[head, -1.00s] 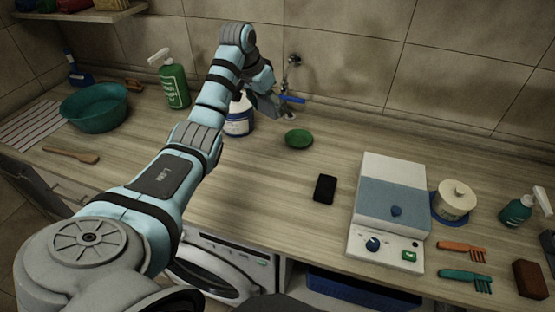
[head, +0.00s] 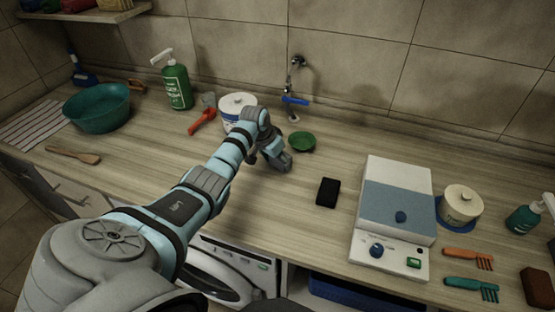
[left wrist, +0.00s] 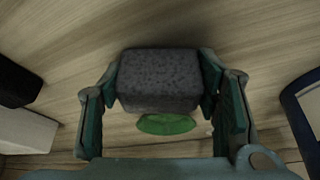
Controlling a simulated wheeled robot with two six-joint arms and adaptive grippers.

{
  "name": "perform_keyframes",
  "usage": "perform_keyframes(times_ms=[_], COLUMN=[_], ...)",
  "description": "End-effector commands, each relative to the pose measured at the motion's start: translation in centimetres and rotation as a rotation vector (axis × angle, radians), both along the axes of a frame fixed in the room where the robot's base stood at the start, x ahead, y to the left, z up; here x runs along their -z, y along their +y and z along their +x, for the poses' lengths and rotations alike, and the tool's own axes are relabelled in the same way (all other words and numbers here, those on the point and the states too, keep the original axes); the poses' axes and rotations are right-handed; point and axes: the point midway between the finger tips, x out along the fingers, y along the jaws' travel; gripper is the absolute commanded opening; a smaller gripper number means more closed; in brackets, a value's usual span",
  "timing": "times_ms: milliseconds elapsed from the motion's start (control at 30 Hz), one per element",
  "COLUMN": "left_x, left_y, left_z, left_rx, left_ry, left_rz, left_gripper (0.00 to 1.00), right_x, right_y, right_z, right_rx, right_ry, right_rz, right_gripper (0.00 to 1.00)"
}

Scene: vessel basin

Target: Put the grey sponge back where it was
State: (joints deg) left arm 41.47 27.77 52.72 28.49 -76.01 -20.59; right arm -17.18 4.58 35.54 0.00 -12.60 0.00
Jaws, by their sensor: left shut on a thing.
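My left gripper (head: 281,161) is low over the middle of the counter, in front of a green oval dish (head: 302,141). In the left wrist view, the gripper (left wrist: 163,88) is shut on the grey sponge (left wrist: 158,80), a dark speckled block held between its two fingers. The sponge cannot be made out in the head view. The green dish (left wrist: 168,124) shows just past the sponge in the left wrist view. I cannot tell whether the sponge touches the counter. My right gripper is not in view.
A black block (head: 328,192) and a white-blue appliance (head: 391,215) stand to the right. A white tub (head: 237,103) and a red-orange tool (head: 203,121) are behind the arm. Counter (head: 220,205) in front is clear.

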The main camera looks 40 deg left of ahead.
Motion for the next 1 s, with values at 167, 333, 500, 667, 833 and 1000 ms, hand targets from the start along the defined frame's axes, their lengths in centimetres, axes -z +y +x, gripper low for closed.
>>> perform_keyframes(times_ms=[167, 333, 500, 667, 833, 1000], left_x=[0.1, 0.1, 0.1, -0.2, -2.5, -6.6], left_y=[0.0, 0.0, 0.0, 0.0, 0.2, 0.3], left_z=[0.0, 0.0, 0.0, 0.0, -0.8, -2.5], left_rx=[0.0, 0.0, 0.0, 0.0, 0.0, 0.001], left_ry=[0.0, 0.0, 0.0, -0.001, -0.002, -0.003], left_rz=[0.0, 0.0, 0.0, 0.0, 0.003, 0.006], left_gripper=[0.22, 0.77, 0.77, 0.77, 0.77, 0.77], right_x=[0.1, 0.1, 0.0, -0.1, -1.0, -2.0], right_y=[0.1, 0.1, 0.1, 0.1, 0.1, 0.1], right_z=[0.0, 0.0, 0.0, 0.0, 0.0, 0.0], right_rx=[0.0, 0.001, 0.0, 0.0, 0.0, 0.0], right_ry=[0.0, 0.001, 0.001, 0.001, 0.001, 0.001], right_rz=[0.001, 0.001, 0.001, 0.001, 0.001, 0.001], right_gripper=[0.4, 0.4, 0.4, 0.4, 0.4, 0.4])
